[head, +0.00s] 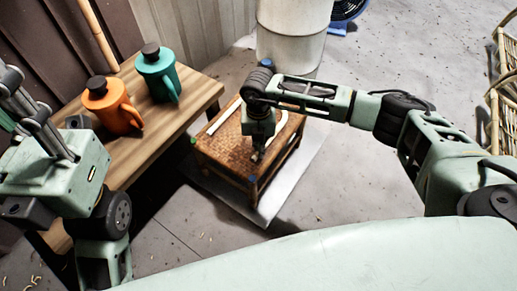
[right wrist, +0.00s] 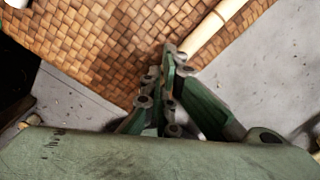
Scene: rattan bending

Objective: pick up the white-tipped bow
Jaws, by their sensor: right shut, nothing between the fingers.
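A pale, curved piece (head: 283,120) lies on the woven top of a low rattan table (head: 218,150), partly hidden by my right arm. A straight pale strip (head: 223,117) shows left of the arm. I cannot tell whether they join or which is the white-tipped bow. In the right wrist view, a pale jointed rod (right wrist: 217,24) lies on the weave, its near end by my fingertips. My right gripper (head: 257,156) is shut and empty, low over the table; it also shows in the right wrist view (right wrist: 172,52). My left gripper (head: 22,95) is at the left; its opening is unclear.
A wooden bench (head: 170,112) at the left holds an orange jug (head: 112,107) and a teal jug (head: 157,75). A white drum (head: 292,35) stands behind the rattan table, with a blue fan (head: 345,12) beyond. Rattan furniture (head: 503,100) is at the right. Grey floor between is clear.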

